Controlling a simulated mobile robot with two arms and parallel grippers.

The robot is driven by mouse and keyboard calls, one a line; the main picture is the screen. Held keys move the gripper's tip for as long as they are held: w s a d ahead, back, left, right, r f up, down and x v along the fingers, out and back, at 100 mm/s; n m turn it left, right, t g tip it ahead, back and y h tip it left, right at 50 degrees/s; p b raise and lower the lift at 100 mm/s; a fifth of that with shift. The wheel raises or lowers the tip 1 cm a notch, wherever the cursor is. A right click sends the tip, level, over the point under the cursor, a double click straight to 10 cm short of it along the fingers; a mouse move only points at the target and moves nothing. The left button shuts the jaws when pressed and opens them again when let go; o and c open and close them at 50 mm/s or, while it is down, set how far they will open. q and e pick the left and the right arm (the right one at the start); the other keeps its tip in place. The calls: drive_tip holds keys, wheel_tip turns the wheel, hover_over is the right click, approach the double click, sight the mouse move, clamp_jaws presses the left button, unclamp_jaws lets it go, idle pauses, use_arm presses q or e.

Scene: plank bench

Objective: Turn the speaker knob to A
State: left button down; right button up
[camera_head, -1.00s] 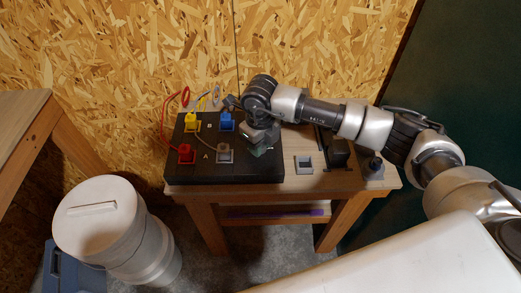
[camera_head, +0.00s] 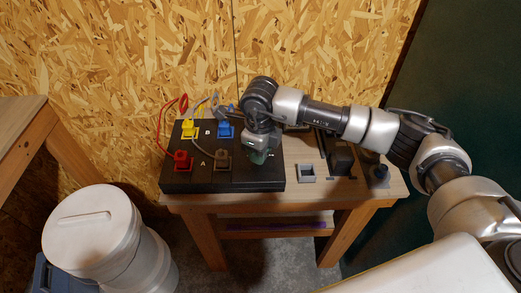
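The black speaker box (camera_head: 210,182) lies on the plank bench. It has yellow (camera_head: 189,130), blue (camera_head: 225,130), red (camera_head: 181,161) and grey-brown (camera_head: 223,160) square terminals, with letters B and A between them. My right gripper (camera_head: 259,156) points down over the right part of the box. The speaker knob cannot be made out there; the gripper and wrist cover that area. Whether the fingers touch or hold anything is hidden. My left gripper is not in view.
A grey square socket (camera_head: 307,173) and dark parts (camera_head: 340,158) sit on the bench right of the box. Red and grey cables loop behind its left side. A chipboard wall (camera_head: 130,60) stands close behind. A white lidded bin (camera_head: 90,235) stands front left.

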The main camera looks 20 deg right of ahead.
drive_tip(key=o, duration=0.9)
drive_tip(key=shift+o, duration=0.2)
wheel_tip(320, 180, up, 11)
drive_tip(key=b, duration=0.1)
drive_tip(key=shift+b, duration=0.4)
drive_tip(key=shift+f, duration=0.1)
